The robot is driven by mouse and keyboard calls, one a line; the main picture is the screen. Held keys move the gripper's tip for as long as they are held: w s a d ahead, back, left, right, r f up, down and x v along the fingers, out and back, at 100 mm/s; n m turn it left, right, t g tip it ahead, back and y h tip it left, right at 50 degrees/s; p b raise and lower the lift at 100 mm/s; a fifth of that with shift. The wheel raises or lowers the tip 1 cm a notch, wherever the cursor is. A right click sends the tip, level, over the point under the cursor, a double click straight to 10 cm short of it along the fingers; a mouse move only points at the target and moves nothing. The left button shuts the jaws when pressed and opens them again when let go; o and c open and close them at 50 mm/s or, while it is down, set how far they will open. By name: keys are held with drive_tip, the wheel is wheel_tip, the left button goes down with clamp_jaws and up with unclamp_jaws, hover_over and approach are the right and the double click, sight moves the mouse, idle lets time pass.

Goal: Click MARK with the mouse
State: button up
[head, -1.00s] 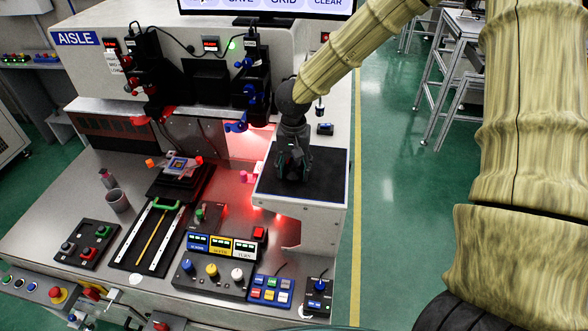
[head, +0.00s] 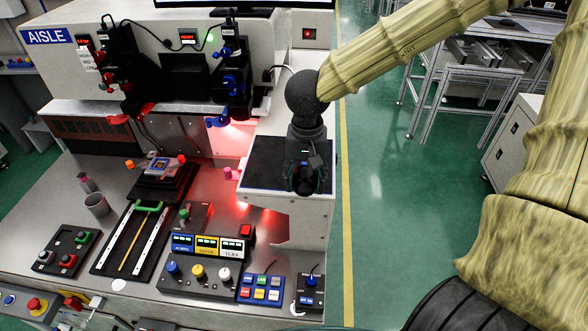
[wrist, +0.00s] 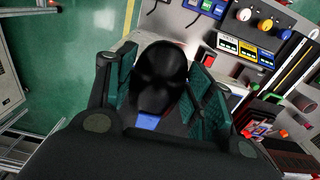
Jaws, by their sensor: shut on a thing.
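The black mouse (wrist: 160,68) shows in the wrist view as a rounded dark body between the two teal finger pads. My gripper (head: 304,182) is shut on it, over the right part of a dark pad (head: 258,168) on a raised white stand. In the head view the mouse is hidden by my gripper. I cannot tell whether the mouse touches the pad. Only the bottom edge of the screen (head: 270,4) shows at the top of the head view; no MARK button or pointer is in view.
The console has knobs (head: 198,272), a blue keypad (head: 261,289) and a slide rail (head: 130,240) left of the stand. A microscope-like device (head: 232,85) stands behind it. Right of the stand is open green floor with a yellow line.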

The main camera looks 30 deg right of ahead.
sight(312, 189)
drive_tip(key=shift+s+r, duration=0.15)
drive_tip(key=shift+s, duration=1.35)
drive_tip(key=shift+w+a+f+p, duration=0.45)
drive_tip(key=shift+w+p, duration=0.7)
drive_tip(key=shift+w, duration=1.15)
drive_tip(key=shift+w+a+f+p, duration=0.3)
drive_tip(key=shift+w+f+p, duration=0.55)
drive_tip(key=shift+w, duration=1.5)
drive_tip(key=shift+w+a+f+p, duration=0.35)
drive_tip(key=shift+w+p, duration=1.05)
drive_tip(key=shift+w, duration=0.9)
drive_tip(key=shift+w+a+f+p, duration=0.1)
drive_tip(key=shift+w+f+p, duration=0.1)
drive_tip(key=shift+w, duration=0.35)
drive_tip(key=shift+w+a+f+p, duration=0.1)
drive_tip(key=shift+w+p, duration=0.1)
drive_tip(key=shift+w, duration=0.35)
drive_tip(key=shift+w+r+p, duration=0.2)
drive_tip(key=shift+p, duration=0.5)
drive_tip(key=shift+w+f, duration=0.15)
drive_tip(key=shift+f, duration=0.6)
drive_tip(key=shift+d+p, duration=0.1)
drive_tip(key=shift+p, duration=0.2)
